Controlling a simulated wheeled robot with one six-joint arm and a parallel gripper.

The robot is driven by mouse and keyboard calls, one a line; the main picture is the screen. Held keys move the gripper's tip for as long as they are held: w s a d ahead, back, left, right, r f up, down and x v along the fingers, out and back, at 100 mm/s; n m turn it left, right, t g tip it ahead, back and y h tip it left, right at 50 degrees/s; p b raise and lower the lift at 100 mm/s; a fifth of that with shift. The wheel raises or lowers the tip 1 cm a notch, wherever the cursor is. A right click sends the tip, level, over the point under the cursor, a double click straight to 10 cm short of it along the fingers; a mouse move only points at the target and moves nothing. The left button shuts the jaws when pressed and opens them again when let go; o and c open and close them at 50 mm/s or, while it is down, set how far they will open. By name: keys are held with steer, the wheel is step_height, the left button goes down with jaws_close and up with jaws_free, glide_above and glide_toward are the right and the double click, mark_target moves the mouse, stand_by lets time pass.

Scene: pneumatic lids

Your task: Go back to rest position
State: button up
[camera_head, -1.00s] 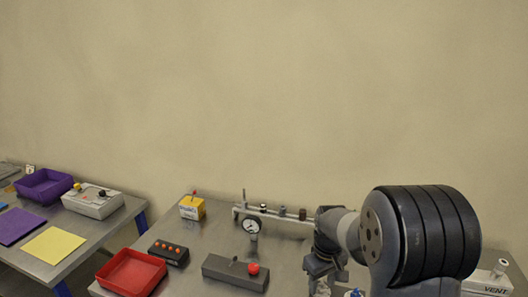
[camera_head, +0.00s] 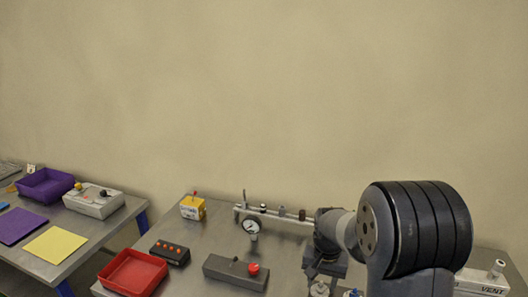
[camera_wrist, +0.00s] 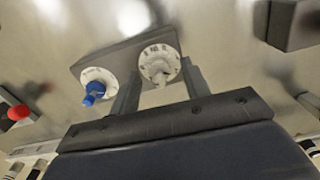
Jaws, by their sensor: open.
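My gripper (camera_wrist: 160,82) is open in the wrist view, its two dark fingers apart. A round white dial with a pale knob (camera_wrist: 160,66) shows between and beyond the fingertips; I cannot tell whether they touch it. A second white dial with a blue knob (camera_wrist: 94,90) lies left of the left finger. Both dials sit on one grey plate (camera_wrist: 118,56). In the head view my arm is at the right, bent down over the table, and the pale knob (camera_head: 320,289) shows just below my gripper (camera_head: 319,272). The fingertips are hard to make out there.
Free air lies above.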

steer(key=m, duration=0.3)
steer(key=shift+p, duration=0.35)
steer(key=shift+r, duration=1.25)
steer(key=shift+r, duration=0.15)
